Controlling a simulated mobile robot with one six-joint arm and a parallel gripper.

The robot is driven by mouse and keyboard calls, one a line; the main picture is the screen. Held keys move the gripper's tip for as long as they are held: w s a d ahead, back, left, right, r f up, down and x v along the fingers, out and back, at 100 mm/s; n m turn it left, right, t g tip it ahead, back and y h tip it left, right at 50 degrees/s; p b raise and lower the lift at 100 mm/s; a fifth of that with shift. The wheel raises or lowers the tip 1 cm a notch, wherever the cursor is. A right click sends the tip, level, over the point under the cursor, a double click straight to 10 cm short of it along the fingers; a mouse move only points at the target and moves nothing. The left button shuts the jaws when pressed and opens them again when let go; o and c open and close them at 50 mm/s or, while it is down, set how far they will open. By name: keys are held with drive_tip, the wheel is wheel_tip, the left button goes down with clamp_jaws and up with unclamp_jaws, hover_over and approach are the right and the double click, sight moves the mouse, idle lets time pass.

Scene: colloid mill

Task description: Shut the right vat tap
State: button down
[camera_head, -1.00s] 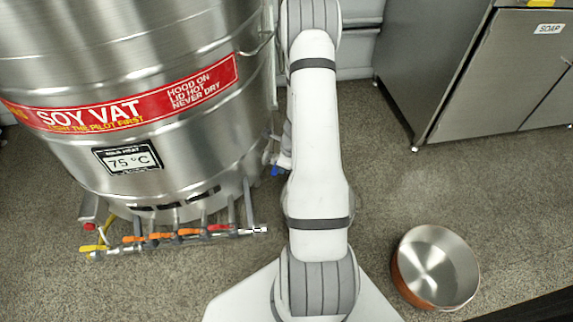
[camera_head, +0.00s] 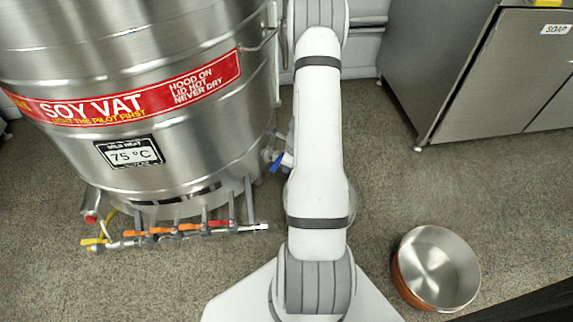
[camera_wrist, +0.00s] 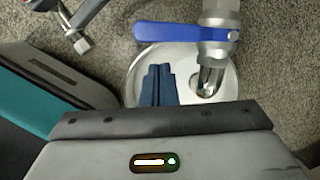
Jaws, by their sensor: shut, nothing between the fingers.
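The vat tap has a long blue lever (camera_wrist: 182,36) on a grey metal body (camera_wrist: 219,18). In the wrist view the lever points left, across the line of the pipe. In the head view the blue lever (camera_head: 279,162) shows at the vat's lower right, partly hidden by my arm. My gripper (camera_wrist: 160,72) is shut and empty, with its dark blue fingertips just below the lever in the wrist view. I cannot tell whether they touch it. The gripper is hidden in the head view. The steel soy vat (camera_head: 190,60) stands at the left.
A pale round surface (camera_wrist: 143,72) lies beneath the tap. A gas manifold with orange, red and yellow levers (camera_head: 165,231) runs below the vat. A copper pot (camera_head: 436,268) is at the lower right and a steel cabinet (camera_head: 480,85) at the upper right. Bare floor lies between them.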

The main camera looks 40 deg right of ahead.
drive_tip(key=s+d+p+v, duration=0.1)
drive_tip(key=p+v, duration=0.4)
drive_tip(key=v, duration=0.5)
drive_tip(key=shift+s+p, duration=0.4)
drive_tip(key=shift+s, duration=0.1)
drive_tip(key=shift+d, duration=0.1)
drive_tip(key=w+a+r+n+p, duration=0.1)
drive_tip(key=a+r+n+p, duration=0.35)
drive_tip(key=r, duration=0.55)
drive_tip(key=w+a+r+n+p, duration=0.1)
drive_tip(key=a+r+n+p, duration=0.35)
drive_tip(key=r, duration=0.65)
drive_tip(key=a+r+n+p, duration=0.3)
drive_tip(key=a+r+n, duration=0.15)
drive_tip(key=r, duration=0.55)
drive_tip(key=s+a+r+n+p, duration=0.3)
drive_tip(key=s+r+n+p, duration=0.1)
drive_tip(key=r, duration=0.5)
drive_tip(key=s+a+r+n+h+p, duration=0.1)
drive_tip(key=s+a+r+n+p, duration=0.3)
drive_tip(key=r, duration=0.5)
drive_tip(key=s+a+r+n+p, duration=0.4)
drive_tip(key=s+r+n+p, duration=0.1)
drive_tip(key=r, duration=0.4)
drive_tip(key=shift+s+n+h+p, duration=0.3)
drive_tip(key=shift+n+p, duration=0.25)
drive_tip(key=shift+n, duration=0.6)
